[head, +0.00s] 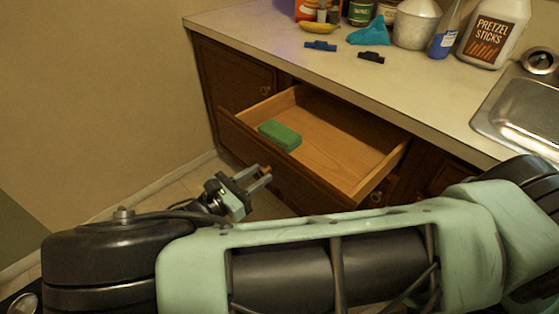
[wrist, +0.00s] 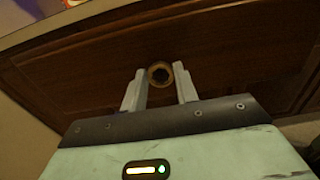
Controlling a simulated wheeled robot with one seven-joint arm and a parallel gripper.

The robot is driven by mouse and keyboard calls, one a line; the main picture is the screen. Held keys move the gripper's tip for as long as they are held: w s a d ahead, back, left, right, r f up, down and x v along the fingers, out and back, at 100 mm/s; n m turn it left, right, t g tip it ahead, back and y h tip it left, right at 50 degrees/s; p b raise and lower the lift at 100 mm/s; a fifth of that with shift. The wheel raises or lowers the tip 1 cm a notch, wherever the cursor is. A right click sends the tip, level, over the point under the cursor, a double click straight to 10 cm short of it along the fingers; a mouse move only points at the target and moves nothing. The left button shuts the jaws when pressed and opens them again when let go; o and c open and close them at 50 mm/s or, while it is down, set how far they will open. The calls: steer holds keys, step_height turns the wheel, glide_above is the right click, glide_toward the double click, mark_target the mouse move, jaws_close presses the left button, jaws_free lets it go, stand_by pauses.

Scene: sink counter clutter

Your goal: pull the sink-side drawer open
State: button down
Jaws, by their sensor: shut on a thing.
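The wooden drawer (head: 335,133) beside the sink stands pulled out from the counter, with its light inner floor showing. A green block (head: 280,135) lies inside it near the front left. My gripper (head: 265,173) is at the outside of the drawer front. In the wrist view, the two fingers of my gripper (wrist: 161,82) are on either side of the round, dark-centred knob (wrist: 160,74) on the drawer front (wrist: 235,60), and shut on it.
The counter top (head: 275,35) holds a banana (head: 320,27), a blue cloth (head: 368,34), clips, a white tub (head: 416,25) and a pretzel sticks container (head: 493,35). The sink (head: 515,112) is at the right. Open floor lies left of the cabinet.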

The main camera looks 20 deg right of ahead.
steer(key=b+v, duration=0.1)
steer(key=v, duration=0.9)
steer(key=shift+a+b, duration=0.3)
steer(key=shift+s+r, duration=0.1)
steer(key=c, duration=1.1)
jaws_free()
steer(key=b+v, duration=0.2)
steer(key=v, duration=1)
